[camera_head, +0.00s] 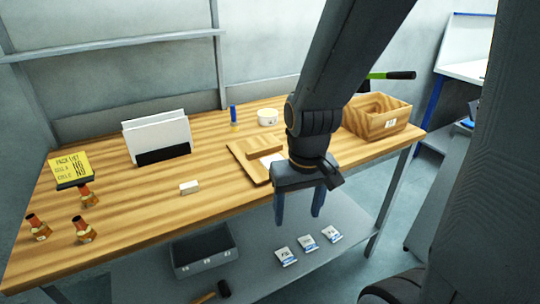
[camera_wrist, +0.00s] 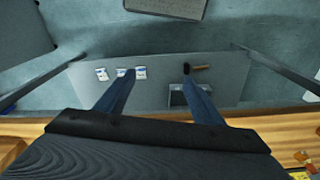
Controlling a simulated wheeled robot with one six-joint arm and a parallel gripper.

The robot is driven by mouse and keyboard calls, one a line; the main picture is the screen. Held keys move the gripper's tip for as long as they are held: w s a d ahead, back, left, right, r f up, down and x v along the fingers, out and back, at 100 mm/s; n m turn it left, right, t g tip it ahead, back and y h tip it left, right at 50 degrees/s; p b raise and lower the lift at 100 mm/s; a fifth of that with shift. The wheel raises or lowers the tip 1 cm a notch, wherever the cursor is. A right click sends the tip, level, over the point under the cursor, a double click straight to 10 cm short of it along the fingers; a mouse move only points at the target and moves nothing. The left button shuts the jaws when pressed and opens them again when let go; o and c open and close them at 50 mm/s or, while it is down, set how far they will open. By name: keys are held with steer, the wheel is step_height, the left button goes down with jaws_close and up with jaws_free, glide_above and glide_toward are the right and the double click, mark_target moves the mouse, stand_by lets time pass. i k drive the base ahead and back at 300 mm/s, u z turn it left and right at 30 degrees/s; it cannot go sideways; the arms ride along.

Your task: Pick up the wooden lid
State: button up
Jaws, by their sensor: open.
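The wooden lid (camera_head: 245,164) is a flat square board with a raised bar handle (camera_head: 264,147). It lies on the workbench in the head view, left of the wooden box (camera_head: 377,122). My wrist and a white label hide its right part. My gripper (camera_head: 298,217) is open and empty, fingers pointing down. It hangs near the bench's front edge, to the right of and nearer than the lid. In the wrist view my gripper (camera_wrist: 158,78) has nothing between its fingers, and I cannot make out the lid there.
The wooden bench (camera_head: 140,215) also holds a file holder (camera_head: 160,150), white tape roll (camera_head: 267,117), blue-topped item (camera_head: 233,118), white block (camera_head: 189,187), several small bottles and a yellow pack-list sign (camera_head: 74,165). The lower shelf (camera_wrist: 160,66) carries white packets, a hammer and a grey bin.

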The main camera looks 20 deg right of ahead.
mark_target(249, 152)
steer(key=z, duration=2.05)
steer(key=i, duration=0.5)
steer(key=u, duration=2.4)
steer(key=i, duration=0.5)
steer(key=u, duration=0.05)
